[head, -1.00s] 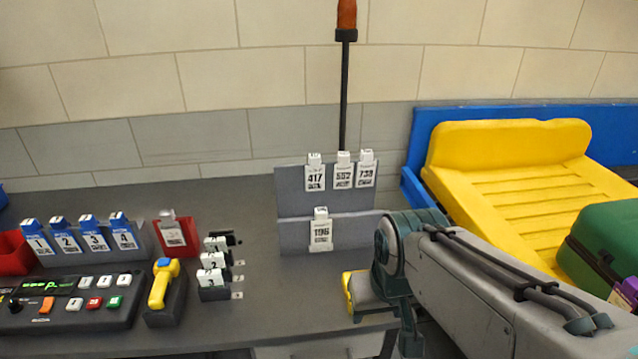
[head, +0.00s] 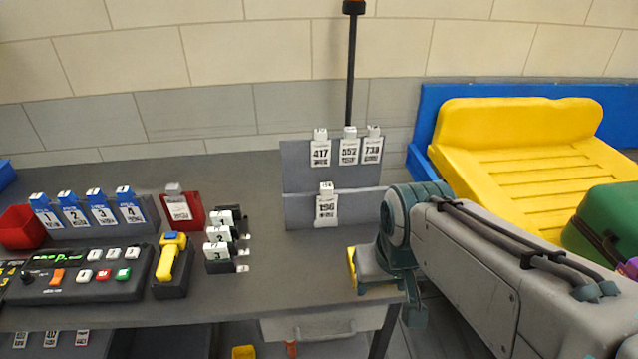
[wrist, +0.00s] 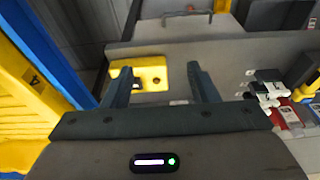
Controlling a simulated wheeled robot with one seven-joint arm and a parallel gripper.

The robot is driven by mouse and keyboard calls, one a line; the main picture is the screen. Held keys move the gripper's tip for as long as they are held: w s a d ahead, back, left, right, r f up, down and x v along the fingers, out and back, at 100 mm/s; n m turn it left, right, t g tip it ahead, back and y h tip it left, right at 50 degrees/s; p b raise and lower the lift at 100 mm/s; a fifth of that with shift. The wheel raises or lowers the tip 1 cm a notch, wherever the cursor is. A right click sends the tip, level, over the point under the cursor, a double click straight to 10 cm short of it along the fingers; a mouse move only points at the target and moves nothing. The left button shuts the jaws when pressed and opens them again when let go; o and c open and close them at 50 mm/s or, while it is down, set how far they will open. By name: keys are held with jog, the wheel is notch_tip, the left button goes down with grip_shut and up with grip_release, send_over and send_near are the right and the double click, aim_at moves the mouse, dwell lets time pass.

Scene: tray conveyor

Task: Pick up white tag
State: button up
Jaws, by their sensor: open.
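Several white tags show in the head view. Tags 417 (head: 320,153), 552 (head: 349,151) and 738 (head: 372,150) hang along the top of a grey rack (head: 300,175). White tag 196 (head: 326,208) hangs on its lower panel. Small numbered white tags (head: 218,234) sit on a black holder, and another white tag (head: 179,207) is in a red holder (head: 195,207). In the wrist view, my gripper (wrist: 159,70) is open and empty, with small white tags (wrist: 268,90) off to its right. The head view does not show its fingers clearly.
Blue-topped tags (head: 100,208) and a button panel (head: 80,275) stand at left, beside a yellow scanner (head: 171,258). At right, a yellow tray (head: 520,155) and green case (head: 605,225) lie beyond my arm. The grey tabletop (head: 290,265) before the rack is clear.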

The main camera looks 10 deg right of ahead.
jog(key=w+r+n, duration=0.4)
jog(key=w+r, duration=0.1)
jog(key=w, duration=0.4)
jog(key=n+g+p, duration=0.2)
jog(key=n, duration=1.2)
send_near(327, 185)
jog(key=f, duration=0.8)
jog(key=w+f, duration=0.1)
jog(key=f, duration=0.3)
jog(key=shift+w+a+p, duration=0.1)
jog(key=shift+p, duration=0.3)
jog(key=c, duration=1.1)
